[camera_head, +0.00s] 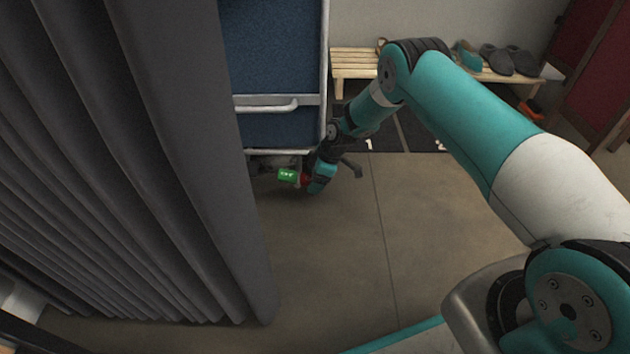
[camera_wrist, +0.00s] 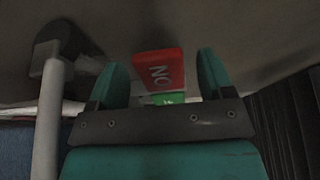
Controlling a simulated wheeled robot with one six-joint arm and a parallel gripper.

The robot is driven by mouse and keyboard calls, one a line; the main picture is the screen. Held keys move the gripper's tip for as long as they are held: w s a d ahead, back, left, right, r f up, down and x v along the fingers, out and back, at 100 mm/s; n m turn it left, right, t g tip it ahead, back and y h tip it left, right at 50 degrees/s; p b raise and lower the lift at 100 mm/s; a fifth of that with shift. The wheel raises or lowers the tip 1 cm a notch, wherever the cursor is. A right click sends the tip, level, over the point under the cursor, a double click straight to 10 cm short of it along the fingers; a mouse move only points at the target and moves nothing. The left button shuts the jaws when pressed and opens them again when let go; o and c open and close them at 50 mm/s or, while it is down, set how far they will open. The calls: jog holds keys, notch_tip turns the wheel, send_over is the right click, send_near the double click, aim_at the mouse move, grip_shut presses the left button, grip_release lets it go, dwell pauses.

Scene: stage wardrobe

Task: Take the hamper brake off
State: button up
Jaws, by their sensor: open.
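The hamper (camera_head: 275,55) has blue fabric sides, a pale frame and a white handle bar (camera_head: 266,107). Low under its near edge is the brake, with a green tab (camera_head: 287,175) reading OFF and a red part (camera_head: 304,179) beside it. In the wrist view the red tab (camera_wrist: 158,69) reads ON, upside down, and the green tab (camera_wrist: 169,97) shows just below it. My gripper (camera_head: 318,183) is low beside the brake. In the wrist view its open fingers (camera_wrist: 163,68) stand either side of the red tab, with gaps; contact cannot be told.
A grey curtain (camera_head: 190,150) hangs at the left, partly covering the hamper. A wooden bench (camera_head: 352,57) with shoes (camera_head: 497,58) stands at the back wall. In the wrist view a pale post (camera_wrist: 48,115) rises left of my gripper. The floor (camera_head: 350,250) in front is clear.

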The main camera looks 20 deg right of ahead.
jog(key=c, duration=0.9)
jog(key=shift+r, duration=0.1)
jog(key=shift+a+r+g+h+p, duration=0.35)
jog(key=shift+r+h+p, duration=0.2)
jog(key=shift+h+p, duration=0.45)
jog(key=h, duration=0.2)
jog(key=g+h, duration=0.1)
jog(key=shift+w+a+r+b, duration=0.15)
jog(key=shift+a+r+b, duration=0.1)
jog(key=shift+r+b, duration=0.15)
jog(key=shift+r+h, duration=0.15)
jog(key=shift+h, duration=0.35)
jog(key=shift+w+r, duration=0.1)
